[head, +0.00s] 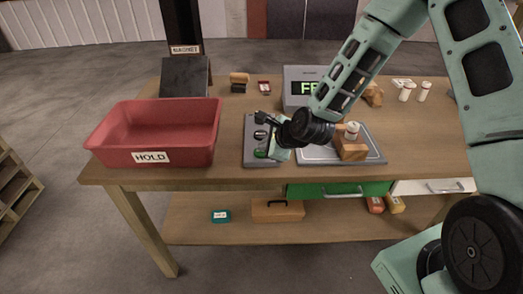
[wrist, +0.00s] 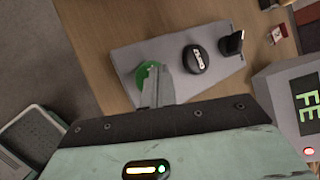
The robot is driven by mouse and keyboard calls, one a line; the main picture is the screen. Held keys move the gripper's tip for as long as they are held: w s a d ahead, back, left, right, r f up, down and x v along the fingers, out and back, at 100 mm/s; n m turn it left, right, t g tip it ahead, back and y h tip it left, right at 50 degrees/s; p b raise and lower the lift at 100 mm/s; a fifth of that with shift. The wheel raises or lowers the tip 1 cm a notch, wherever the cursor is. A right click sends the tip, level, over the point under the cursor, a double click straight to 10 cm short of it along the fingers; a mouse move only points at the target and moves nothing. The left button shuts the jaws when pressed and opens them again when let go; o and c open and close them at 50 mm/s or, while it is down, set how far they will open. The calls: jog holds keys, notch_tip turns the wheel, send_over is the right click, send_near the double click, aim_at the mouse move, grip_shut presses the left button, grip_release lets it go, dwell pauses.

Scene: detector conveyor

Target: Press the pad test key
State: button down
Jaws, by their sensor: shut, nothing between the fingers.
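A grey control panel (wrist: 125,50) lies on the table, left of centre in the head view (head: 250,159). The green key also shows in the head view (head: 260,154). I cannot tell whether the fingertips touch it. Which key is the pad test key is not readable.
A red HOLD bin (head: 118,145) stands left of the panel. A grey display box (head: 292,98) with green letters stands behind. A pale pad (head: 313,154) to the right bears a wooden block (head: 352,151). A dark sloped stand (head: 183,77) is at the back left.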

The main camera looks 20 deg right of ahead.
jog(key=shift+r, duration=0.15)
jog(key=shift+r+p, duration=0.7)
jog(key=shift+p, duration=0.05)
notch_tip(320, 180, up, 5)
jog(key=p, duration=0.4)
dwell(0.8)
